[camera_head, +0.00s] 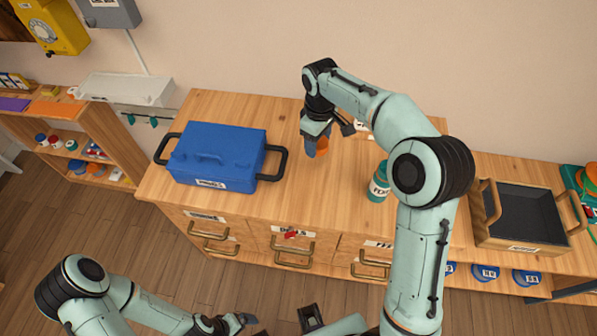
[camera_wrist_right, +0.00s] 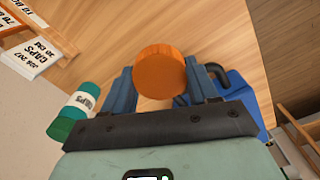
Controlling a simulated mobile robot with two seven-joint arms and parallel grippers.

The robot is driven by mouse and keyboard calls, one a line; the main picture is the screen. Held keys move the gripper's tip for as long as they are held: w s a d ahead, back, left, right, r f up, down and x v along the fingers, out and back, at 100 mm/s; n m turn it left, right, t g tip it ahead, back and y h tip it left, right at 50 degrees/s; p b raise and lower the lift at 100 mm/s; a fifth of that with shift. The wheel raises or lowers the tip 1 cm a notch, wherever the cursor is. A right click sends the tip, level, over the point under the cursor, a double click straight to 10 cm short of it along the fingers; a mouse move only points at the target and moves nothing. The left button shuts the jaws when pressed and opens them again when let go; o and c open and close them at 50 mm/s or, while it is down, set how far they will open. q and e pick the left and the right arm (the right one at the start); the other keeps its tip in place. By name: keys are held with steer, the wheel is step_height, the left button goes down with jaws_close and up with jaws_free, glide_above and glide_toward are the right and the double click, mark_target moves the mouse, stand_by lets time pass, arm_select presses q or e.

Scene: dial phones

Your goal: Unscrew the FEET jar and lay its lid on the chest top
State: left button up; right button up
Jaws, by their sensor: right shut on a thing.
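A blue case (camera_head: 215,150) with black handles stands on the chest's left part. A dark-lined wooden tray (camera_head: 522,215) is at the right. Bare wood lies between case and jar. Labelled drawers with brass handles are in front. A card labelled CAPS (camera_wrist_right: 35,53) shows in the wrist view.

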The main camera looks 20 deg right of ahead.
steer(key=s+d+r+n+b, duration=0.1)
steer(key=s+d+r+n, duration=0.1)
steer(key=d+r+n, duration=0.25)
steer(key=b, duration=0.3)
glide_above(328, 177)
steer(key=shift+n, duration=0.45)
step_height(328, 177, down, 12)
steer(key=shift+d+f, duration=0.1)
steer(key=shift+f, duration=0.1)
arm_select(q)
steer(key=shift+s+a+f, duration=0.1)
steer(key=shift+s+f, duration=0.3)
steer(key=shift+f, duration=0.5)
steer(key=shift+s+a+f, duration=0.1)
steer(key=shift+s+f, duration=0.35)
steer(key=shift+f, duration=0.45)
steer(key=shift+s+a+f, duration=0.1)
steer(key=shift+s+f, duration=0.3)
steer(key=shift+f, duration=0.5)
arm_select(e)
steer(key=shift+f, duration=3.2)
steer(key=shift+f, duration=0.15)
steer(key=o, duration=1.2)
steer(key=shift+c, duration=0.2)
arm_select(q)
steer(key=shift+w+r+p, duration=0.3)
steer(key=shift+r+p, duration=0.35)
steer(key=shift+r, duration=0.15)
arm_select(e)
step_height(328, 177, up, 12)
